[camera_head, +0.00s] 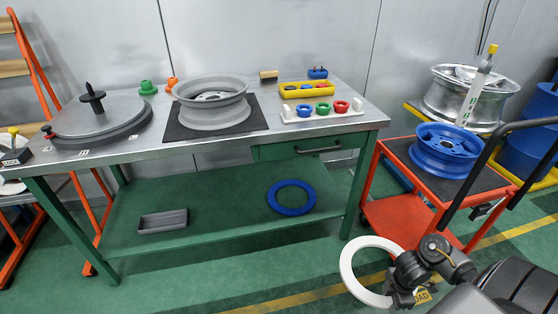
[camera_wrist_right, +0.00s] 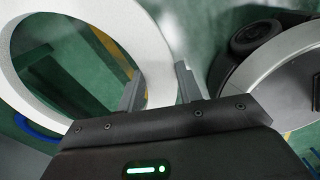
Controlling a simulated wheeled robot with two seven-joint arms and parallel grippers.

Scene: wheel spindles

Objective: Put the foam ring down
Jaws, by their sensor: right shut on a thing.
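The foam ring (camera_head: 347,266) is a flat white ring at the lower right of the head view, held in the air in front of the workbench and clear of it. My right gripper (camera_head: 393,290) is shut on the right side of its rim. In the right wrist view the white ring (camera_wrist_right: 156,42) fills the upper left, and its rim passes between the two grey fingers of the gripper (camera_wrist_right: 159,88). The gripper hides a short part of the rim in the head view. My left gripper is in neither view.
The workbench (camera_head: 341,133) bears a grey wheel rim (camera_head: 212,110) on a black mat, a dark turntable (camera_head: 100,118) and small coloured parts. Its green lower shelf (camera_head: 225,208) holds a blue ring (camera_head: 292,198) and a grey tray (camera_head: 162,221). A red cart (camera_head: 400,217) carries a blue wheel (camera_head: 446,150).

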